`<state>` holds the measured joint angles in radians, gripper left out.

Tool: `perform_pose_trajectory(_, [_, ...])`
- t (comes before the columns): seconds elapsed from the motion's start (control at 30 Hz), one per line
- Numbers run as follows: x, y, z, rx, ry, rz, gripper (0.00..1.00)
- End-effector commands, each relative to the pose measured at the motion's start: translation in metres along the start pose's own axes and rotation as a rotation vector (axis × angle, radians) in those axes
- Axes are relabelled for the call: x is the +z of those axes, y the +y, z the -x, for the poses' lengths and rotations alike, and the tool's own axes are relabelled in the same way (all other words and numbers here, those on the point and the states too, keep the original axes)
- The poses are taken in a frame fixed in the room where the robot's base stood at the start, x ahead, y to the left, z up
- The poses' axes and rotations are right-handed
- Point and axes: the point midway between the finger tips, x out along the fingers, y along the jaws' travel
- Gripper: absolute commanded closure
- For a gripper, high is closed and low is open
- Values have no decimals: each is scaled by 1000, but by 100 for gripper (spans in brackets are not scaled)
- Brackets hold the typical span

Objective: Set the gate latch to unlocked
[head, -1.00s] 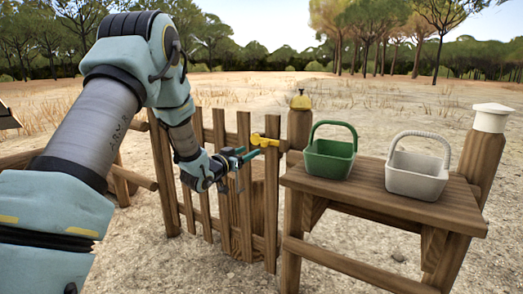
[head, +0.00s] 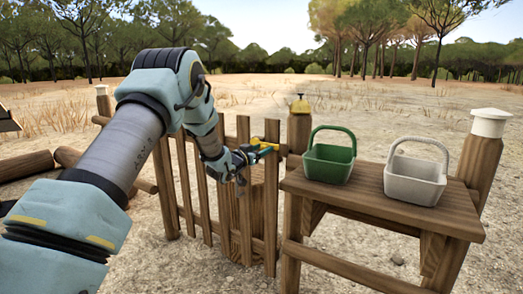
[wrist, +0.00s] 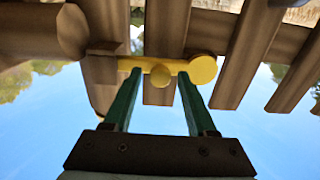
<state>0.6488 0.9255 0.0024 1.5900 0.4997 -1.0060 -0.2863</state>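The yellow gate latch (head: 266,144) sits high on the wooden gate (head: 225,190), by the gate post. In the wrist view the latch (wrist: 203,69) is a bar with a round disc at its right end and a small round knob near its middle. My gripper (head: 256,154) is at the latch in the head view and partly covers it. In the wrist view the green fingers of my gripper (wrist: 158,76) are apart, with the knob between their tips. I cannot tell whether they touch the latch, or whether it is locked.
A wooden bench (head: 410,215) stands right of the gate, holding a green basket (head: 328,168) and a white basket (head: 414,188). A post with a yellow top (head: 299,104) stands between gate and bench. Logs (head: 25,166) lie at left. Open sandy ground lies behind.

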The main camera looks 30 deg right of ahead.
Motion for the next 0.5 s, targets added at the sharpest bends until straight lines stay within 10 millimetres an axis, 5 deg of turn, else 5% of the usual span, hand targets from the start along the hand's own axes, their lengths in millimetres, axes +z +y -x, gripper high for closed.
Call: perform_pose_trajectory(0.5, [0, 0, 0, 0, 0, 0, 100])
